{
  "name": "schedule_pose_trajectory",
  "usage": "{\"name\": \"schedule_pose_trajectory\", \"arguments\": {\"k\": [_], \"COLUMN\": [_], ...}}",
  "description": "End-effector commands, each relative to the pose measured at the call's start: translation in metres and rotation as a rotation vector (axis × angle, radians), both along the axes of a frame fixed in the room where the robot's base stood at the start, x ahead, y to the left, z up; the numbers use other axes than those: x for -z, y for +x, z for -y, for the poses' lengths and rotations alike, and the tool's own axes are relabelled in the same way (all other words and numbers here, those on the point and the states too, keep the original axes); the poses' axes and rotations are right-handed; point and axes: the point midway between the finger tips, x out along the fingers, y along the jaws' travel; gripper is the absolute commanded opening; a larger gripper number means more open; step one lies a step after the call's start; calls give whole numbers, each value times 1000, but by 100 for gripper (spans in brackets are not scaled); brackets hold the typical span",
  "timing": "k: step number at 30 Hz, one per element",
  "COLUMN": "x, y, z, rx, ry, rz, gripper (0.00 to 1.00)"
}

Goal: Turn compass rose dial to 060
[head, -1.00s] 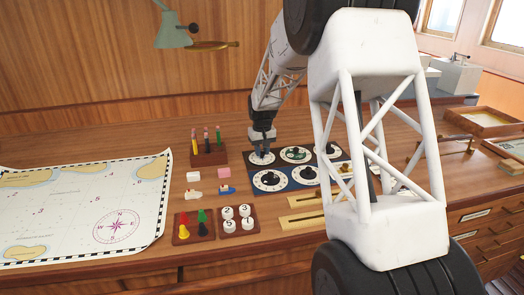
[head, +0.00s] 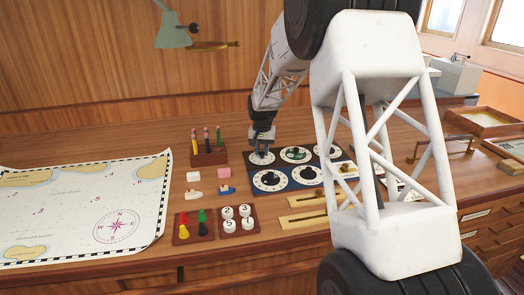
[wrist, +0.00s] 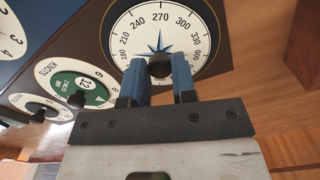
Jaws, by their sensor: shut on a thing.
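The compass rose dial (wrist: 122,40) has a white face with black degree numbers and a blue star. In the wrist view, 240, 270 and 300 show along its far side. Its black knob (wrist: 159,66) sits at the centre. My gripper (wrist: 158,72) is shut on this knob, with one blue finger on each side. In the head view, the dial (head: 254,160) is at the back left of the dial panel, with my gripper (head: 262,149) upright above it. The fingers and palm hide the near part of the dial, and I cannot read its setting.
Beside it are a green-centred dial (wrist: 65,84) and other dials on the panel. Brass rulers (head: 300,219) lie in front. A pencil block (head: 208,158), erasers, small boats and peg trays stand to the left. A chart (head: 70,215) covers the table's left.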

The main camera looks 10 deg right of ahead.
Motion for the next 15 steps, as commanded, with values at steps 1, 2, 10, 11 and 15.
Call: {"name": "schedule_pose_trajectory", "arguments": {"k": [1, 2, 10, 11, 15], "x": [-1, -1, -1, -1, -1], "y": [0, 0, 0, 0, 0], "z": [0, 0, 0, 0, 0], "rx": [0, 0, -1, -1, -1], "ry": [-1, -1, -1, -1, 0], "rz": [2, 2, 2, 2, 1], "gripper": [1, 1, 46, 51, 51]}}
